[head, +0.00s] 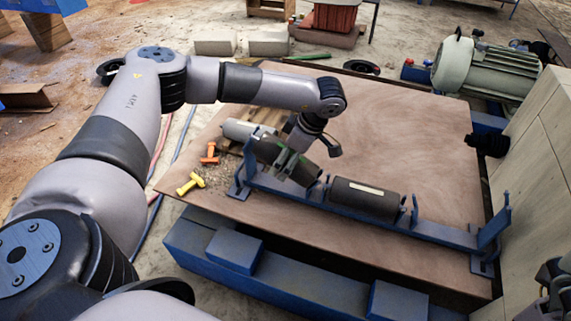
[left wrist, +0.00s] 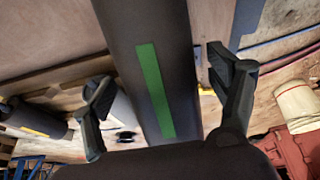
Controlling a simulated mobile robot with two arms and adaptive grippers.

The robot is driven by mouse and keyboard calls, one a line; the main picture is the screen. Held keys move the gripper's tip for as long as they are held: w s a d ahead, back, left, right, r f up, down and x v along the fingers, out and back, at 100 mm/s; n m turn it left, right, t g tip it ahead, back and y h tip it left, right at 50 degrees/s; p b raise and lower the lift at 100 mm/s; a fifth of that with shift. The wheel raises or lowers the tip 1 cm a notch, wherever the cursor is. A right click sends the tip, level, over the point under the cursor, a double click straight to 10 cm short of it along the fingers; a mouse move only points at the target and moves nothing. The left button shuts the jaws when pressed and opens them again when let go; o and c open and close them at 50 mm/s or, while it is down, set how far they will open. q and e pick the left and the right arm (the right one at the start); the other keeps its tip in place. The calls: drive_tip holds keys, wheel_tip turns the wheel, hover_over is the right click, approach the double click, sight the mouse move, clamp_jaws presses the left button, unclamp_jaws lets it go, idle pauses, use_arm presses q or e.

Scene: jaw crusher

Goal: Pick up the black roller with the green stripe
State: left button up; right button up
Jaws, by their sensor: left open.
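The black roller with the green stripe (head: 306,174) lies at the left end of the blue roller frame (head: 350,215) in the head view. In the left wrist view the roller (left wrist: 125,25) runs between my fingers, its green stripe facing the camera. My left gripper (head: 288,160) is at the roller from above. Its fingers (left wrist: 165,90) are spread, one on each side of the roller, with visible gaps. The gripper hides part of the roller in the head view. A part of my right gripper (head: 553,287) shows at the lower right edge; its jaws are unclear.
A second black roller (head: 365,198) with a pale stripe sits in the frame to the right. A grey roller (head: 238,129) lies behind left. Yellow (head: 190,184) and orange (head: 209,153) tools lie left on the wooden board (head: 415,130). A pale wall (head: 540,170) stands right.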

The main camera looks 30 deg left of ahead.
use_arm(q)
drive_tip(key=shift+a+f, duration=0.1)
drive_tip(key=shift+f, duration=0.05)
drive_tip(key=shift+c, duration=0.3)
clamp_jaws()
idle(0.8)
